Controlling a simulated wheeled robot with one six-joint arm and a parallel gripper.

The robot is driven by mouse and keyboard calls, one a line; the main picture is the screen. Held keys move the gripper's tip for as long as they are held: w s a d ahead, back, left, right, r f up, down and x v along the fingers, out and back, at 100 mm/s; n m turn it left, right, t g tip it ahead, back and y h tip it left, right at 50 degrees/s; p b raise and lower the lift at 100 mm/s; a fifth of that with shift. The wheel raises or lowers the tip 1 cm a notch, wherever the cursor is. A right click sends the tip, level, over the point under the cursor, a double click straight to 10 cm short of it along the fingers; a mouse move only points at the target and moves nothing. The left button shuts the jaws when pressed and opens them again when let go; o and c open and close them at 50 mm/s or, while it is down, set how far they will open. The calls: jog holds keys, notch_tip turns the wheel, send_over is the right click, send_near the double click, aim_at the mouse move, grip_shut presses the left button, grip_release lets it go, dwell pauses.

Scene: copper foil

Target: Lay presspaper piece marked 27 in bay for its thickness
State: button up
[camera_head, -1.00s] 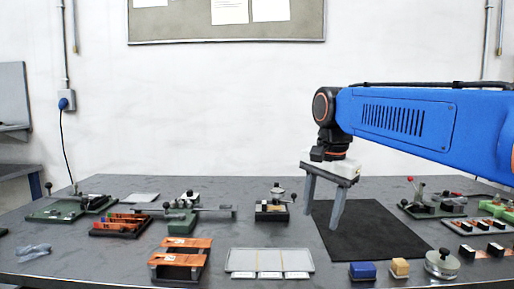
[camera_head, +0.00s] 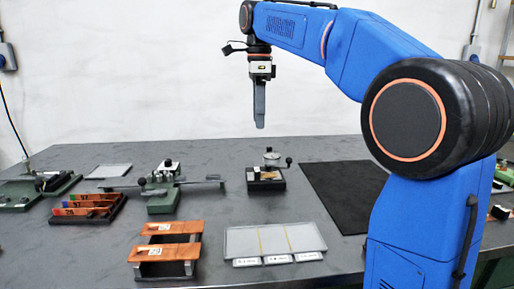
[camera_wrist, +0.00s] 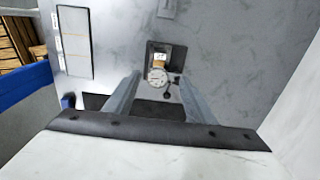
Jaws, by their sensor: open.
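My gripper (camera_head: 260,122) is open and empty, pointing down above the dial gauge, with its fingers apart in the wrist view (camera_wrist: 158,95). The dial gauge (camera_head: 265,184) stands on the table; its round dial shows between my fingers in the wrist view (camera_wrist: 157,77). A small tan piece (camera_wrist: 161,62) with a white mark lies at the gauge; its number is too small to read. The light-grey bay tray (camera_head: 241,241) has several bays and white labels along its front; it shows at upper left in the wrist view (camera_wrist: 75,18). The bays look empty.
Two orange-brown plates with white number tags (camera_head: 171,228) lie on a dark stand front left. A rack (camera_head: 88,207) of coloured marked pieces and a green lever fixture (camera_head: 163,192) are farther left. A black mat (camera_head: 335,185) lies right of the gauge.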

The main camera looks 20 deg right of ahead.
notch_tip(320, 180, down, 16)
jog(key=shift+r, duration=0.1)
dwell(0.5)
jog(key=c, duration=1.2)
jog(key=shift+w+a, duration=0.25)
jog(key=shift+a, duration=1.1)
jog(key=shift+w+a, duration=0.25)
jog(key=shift+a, duration=1.05)
jog(key=shift+r, duration=0.15)
jog(key=shift+r, duration=3.45)
